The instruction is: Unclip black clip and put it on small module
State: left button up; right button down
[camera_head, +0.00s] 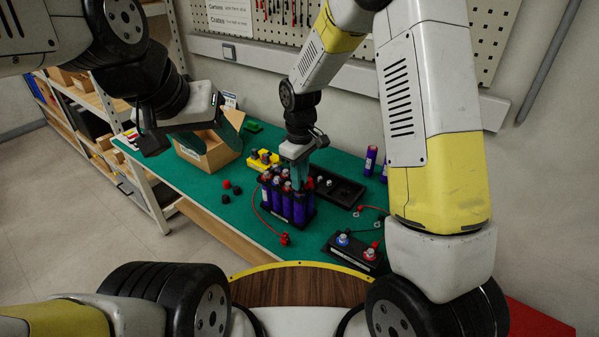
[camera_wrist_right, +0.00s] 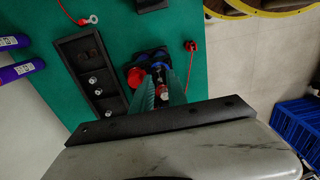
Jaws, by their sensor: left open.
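No black clip can be picked out clearly. Dark blue-black parts (camera_wrist_right: 150,58) show at my right fingertips in the right wrist view, but I cannot tell what they are. The small black module (camera_head: 355,250) with a blue and a red terminal lies at the front right of the green mat. A larger pack of purple cells (camera_head: 287,205) stands mid-table. My right gripper (camera_head: 300,180) points down onto the pack's top; its teal fingers (camera_wrist_right: 161,82) are close together, with a red and metal part between or beneath them. My left gripper (camera_head: 214,144) is open and empty above a cardboard box.
A red clip (camera_head: 285,239) on a red wire lies before the pack. A long black tray (camera_head: 340,187) with bolts lies behind it. Purple cells (camera_head: 370,160) stand behind.

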jog(key=shift+r, duration=2)
